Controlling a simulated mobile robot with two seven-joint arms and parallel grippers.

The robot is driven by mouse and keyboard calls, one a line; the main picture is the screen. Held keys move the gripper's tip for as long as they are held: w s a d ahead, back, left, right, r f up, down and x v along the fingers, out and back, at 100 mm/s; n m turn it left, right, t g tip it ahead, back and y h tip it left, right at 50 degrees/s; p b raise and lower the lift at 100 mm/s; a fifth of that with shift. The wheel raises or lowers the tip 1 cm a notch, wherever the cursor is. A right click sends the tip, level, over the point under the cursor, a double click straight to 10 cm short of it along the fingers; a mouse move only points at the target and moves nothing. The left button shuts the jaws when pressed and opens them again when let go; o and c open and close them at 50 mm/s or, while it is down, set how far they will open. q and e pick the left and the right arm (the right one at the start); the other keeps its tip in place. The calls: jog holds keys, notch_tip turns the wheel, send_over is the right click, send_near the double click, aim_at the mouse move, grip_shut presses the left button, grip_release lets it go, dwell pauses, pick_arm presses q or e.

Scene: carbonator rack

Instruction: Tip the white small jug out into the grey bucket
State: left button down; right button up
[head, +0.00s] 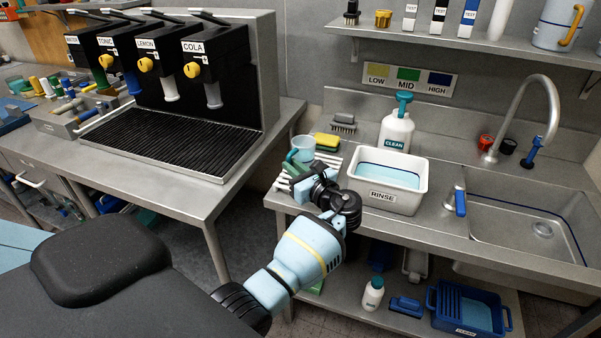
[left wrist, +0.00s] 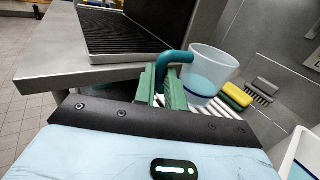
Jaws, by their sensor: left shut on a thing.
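The small white jug (head: 303,148) has translucent pale walls and a teal handle. It is at the left end of the sink counter, by a white slatted rack, and looks upright. In the left wrist view the jug (left wrist: 214,68) shows pale blue liquid low inside. My left gripper (head: 294,170) is shut on the jug's handle; its green fingers (left wrist: 163,88) close around the teal handle in the left wrist view. I cannot tell if the jug touches the rack. I cannot make out a grey bucket in either view. My right gripper is out of view.
A white RINSE tub (head: 388,183) of bluish water stands right of the jug. A yellow sponge (head: 327,140), a brush (head: 343,123) and a CLEAN bottle (head: 396,130) are behind. The sink (head: 530,225) is at right. A drinks dispenser (head: 165,125) stands left across a floor gap.

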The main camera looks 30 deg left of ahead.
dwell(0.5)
pick_arm(q)
jog(key=s+d+m+t+h, duration=1.2)
jog(key=s+d+h, duration=0.5)
jog(key=s, duration=0.3)
jog(key=shift+s+d+r+m, duration=0.25)
jog(key=shift+s+d+m, duration=0.1)
jog(key=shift+m, duration=0.85)
